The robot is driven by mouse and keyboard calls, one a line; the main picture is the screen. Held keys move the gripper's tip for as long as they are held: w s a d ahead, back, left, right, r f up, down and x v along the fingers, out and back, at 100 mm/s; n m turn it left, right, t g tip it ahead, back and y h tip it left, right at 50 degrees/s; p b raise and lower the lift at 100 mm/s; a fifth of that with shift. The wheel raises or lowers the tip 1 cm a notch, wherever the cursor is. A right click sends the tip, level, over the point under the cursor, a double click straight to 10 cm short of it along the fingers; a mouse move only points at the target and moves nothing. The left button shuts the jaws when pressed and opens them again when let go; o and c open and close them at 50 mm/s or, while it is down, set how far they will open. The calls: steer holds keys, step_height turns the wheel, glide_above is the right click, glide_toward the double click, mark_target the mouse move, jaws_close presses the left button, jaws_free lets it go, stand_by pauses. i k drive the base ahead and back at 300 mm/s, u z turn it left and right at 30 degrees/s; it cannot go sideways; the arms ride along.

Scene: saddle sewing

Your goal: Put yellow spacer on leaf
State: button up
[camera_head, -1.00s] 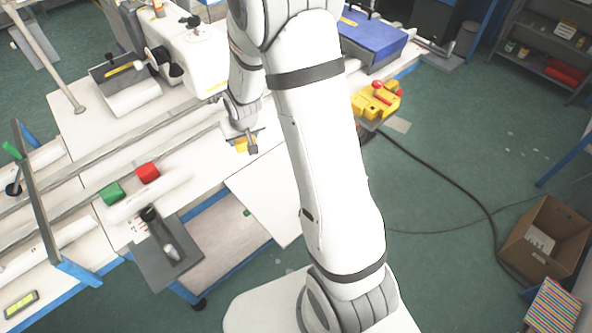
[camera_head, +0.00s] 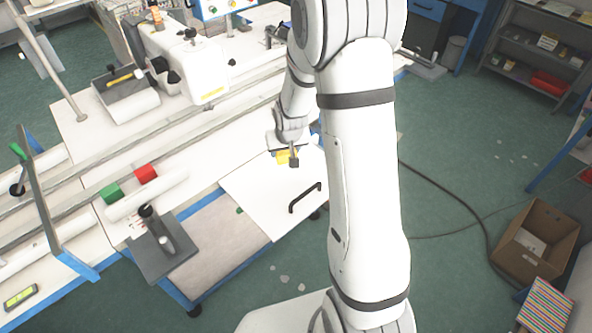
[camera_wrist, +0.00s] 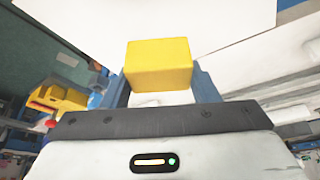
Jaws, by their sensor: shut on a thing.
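My gripper (camera_head: 290,155) is shut on the yellow spacer (camera_head: 282,156), a small block held over the back part of the leaf. In the wrist view, the spacer (camera_wrist: 158,64) sits between the two blue-grey fingers. The leaf (camera_head: 263,190) is a white panel with a black handle, at the front edge of the white bench. A plain white surface, apparently the leaf (camera_wrist: 215,22), fills the top of the wrist view. The gap between spacer and leaf is hard to judge.
A green block (camera_head: 111,193) and a red block (camera_head: 145,173) lie on the bench, left of the leaf. A grey plate with a black-knobbed tool (camera_head: 160,245) is at the front. A white sewing machine (camera_head: 190,65) stands behind. A yellow device (camera_wrist: 60,97) shows in the wrist view.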

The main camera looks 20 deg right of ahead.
mark_target(286, 168)
steer(key=z, duration=4.85)
steer(key=k, duration=0.1)
steer(key=u, duration=2.65)
steer(key=i, duration=0.95)
steer(key=u, duration=2.5)
